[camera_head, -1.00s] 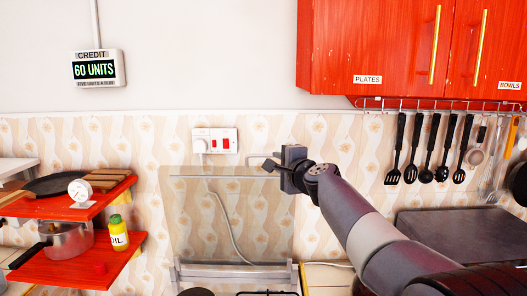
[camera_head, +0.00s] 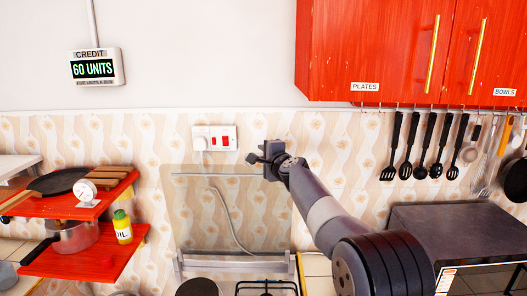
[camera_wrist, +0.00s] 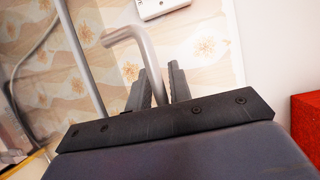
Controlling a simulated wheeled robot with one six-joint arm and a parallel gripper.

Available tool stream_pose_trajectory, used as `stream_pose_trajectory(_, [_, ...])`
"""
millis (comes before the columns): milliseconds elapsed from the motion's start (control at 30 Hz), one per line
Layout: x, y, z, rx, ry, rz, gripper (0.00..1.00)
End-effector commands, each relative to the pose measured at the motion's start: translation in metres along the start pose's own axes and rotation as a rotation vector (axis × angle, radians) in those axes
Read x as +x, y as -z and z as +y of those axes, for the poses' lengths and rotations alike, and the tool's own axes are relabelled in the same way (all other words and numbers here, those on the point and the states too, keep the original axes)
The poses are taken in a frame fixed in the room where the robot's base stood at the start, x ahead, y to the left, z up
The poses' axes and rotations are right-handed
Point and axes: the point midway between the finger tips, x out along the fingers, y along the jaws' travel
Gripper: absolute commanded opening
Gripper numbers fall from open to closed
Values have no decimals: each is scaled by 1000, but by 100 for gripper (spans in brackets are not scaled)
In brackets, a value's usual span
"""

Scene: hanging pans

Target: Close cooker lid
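The cooker lid (camera_head: 200,222) is a clear glass panel standing upright at the back of the hob (camera_head: 262,289), in front of the tiled wall. A thin bar runs along its top. My gripper (camera_head: 254,159) is by the lid's upper right part, around the height of its top edge.
Red shelves (camera_head: 88,258) at the left hold a pan, a pot and an oil bottle (camera_head: 122,227). A red cupboard (camera_head: 385,45) and hanging utensils (camera_head: 425,148) are at the right. A dark box (camera_head: 465,230) stands at the right.

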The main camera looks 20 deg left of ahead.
Motion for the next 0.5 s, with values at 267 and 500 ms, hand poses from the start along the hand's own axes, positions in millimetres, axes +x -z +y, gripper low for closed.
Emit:
stream_pose_trajectory(267, [0,0,0,0,0,0,16])
stream_pose_trajectory(500, [0,0,1,0,-1,0,0])
